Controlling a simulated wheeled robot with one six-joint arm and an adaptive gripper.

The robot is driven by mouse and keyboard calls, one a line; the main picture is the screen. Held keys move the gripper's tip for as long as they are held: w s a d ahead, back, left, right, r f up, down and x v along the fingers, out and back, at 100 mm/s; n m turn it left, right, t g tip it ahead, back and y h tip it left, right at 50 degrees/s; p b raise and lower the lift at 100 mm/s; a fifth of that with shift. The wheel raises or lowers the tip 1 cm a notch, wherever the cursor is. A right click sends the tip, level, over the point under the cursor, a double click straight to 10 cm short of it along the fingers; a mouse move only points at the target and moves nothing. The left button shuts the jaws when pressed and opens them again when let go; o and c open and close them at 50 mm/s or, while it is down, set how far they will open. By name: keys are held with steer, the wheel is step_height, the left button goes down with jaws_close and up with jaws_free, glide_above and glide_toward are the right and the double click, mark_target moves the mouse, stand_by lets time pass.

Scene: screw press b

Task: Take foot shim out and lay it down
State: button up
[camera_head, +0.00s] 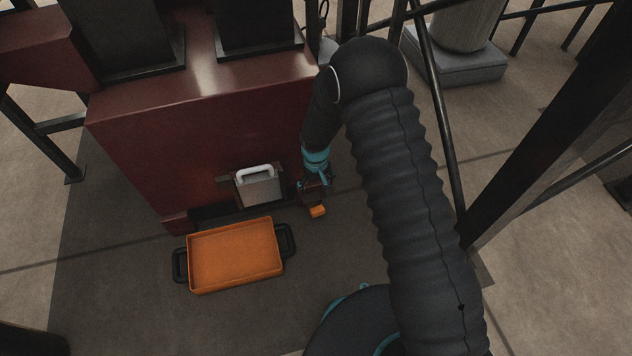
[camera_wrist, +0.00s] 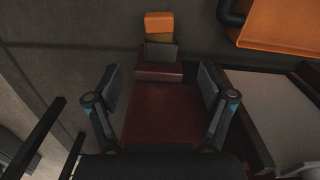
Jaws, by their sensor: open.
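The foot shim appears to be the small piece with an orange end (camera_head: 317,211) at the foot of the dark red press (camera_head: 215,120), low at its right corner. In the wrist view the orange end (camera_wrist: 159,22) sticks out beyond a red foot, with a grey plate-like part (camera_wrist: 161,53) beside it. How deep it sits is hidden. My gripper (camera_head: 314,188) hangs just above that corner. In the wrist view my gripper (camera_wrist: 160,80) is open, its two fingers apart to either side of the red foot's line, with nothing between them; the orange end lies ahead of the fingertips.
An orange tray (camera_head: 235,256) with black side handles lies empty on the floor in front of the press. A grey block with a white handle (camera_head: 258,186) is at the press front, left of my gripper. Dark posts (camera_head: 545,130) stand at right. Floor around the tray is clear.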

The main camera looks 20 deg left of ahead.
mark_target(316, 207)
step_height(316, 207, down, 13)
steer(key=shift+f, duration=0.1)
stand_by(0.5)
steer(key=c, duration=1.4)
